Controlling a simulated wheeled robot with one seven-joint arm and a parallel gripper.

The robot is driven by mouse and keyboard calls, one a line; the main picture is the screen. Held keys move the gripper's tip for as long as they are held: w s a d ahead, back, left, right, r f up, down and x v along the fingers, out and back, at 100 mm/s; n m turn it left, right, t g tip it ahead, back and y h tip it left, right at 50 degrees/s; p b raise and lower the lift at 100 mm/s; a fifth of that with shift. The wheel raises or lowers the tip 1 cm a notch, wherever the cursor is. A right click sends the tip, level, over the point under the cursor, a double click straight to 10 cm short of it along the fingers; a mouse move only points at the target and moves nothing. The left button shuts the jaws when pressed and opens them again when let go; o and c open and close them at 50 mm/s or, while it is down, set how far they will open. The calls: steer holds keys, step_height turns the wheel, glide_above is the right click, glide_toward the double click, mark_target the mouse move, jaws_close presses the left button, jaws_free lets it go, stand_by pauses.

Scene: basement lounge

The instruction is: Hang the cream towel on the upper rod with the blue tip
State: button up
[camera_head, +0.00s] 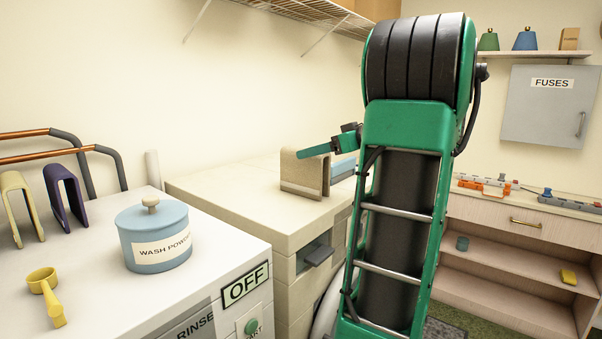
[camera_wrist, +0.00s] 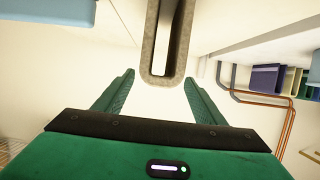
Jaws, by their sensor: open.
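A beige folded towel (camera_head: 290,173), the nearest match to cream, stands as an upside-down U on the middle machine. My gripper (camera_head: 338,146) is open at its top; one green finger crosses in front of it. In the wrist view the towel's rounded bend (camera_wrist: 160,80) lies between the two open fingers (camera_wrist: 161,93). I cannot tell whether they touch it. Two copper rods with grey bent ends are at the left, an upper one (camera_head: 22,134) and a lower one (camera_head: 50,154). They also show in the wrist view (camera_wrist: 288,125). I cannot make out a blue tip.
A pale yellow folded piece (camera_head: 22,205) and a purple one (camera_head: 66,195) are near the rods. A blue wash powder pot (camera_head: 153,240) and a yellow scoop (camera_head: 47,295) stand on the front machine (camera_head: 110,292). A wire shelf (camera_head: 300,10) is overhead.

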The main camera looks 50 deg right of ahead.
steer(key=x, duration=0.5)
steer(key=shift+s+d+f, duration=0.1)
steer(key=shift+c, duration=0.3)
steer(key=c, duration=1.3)
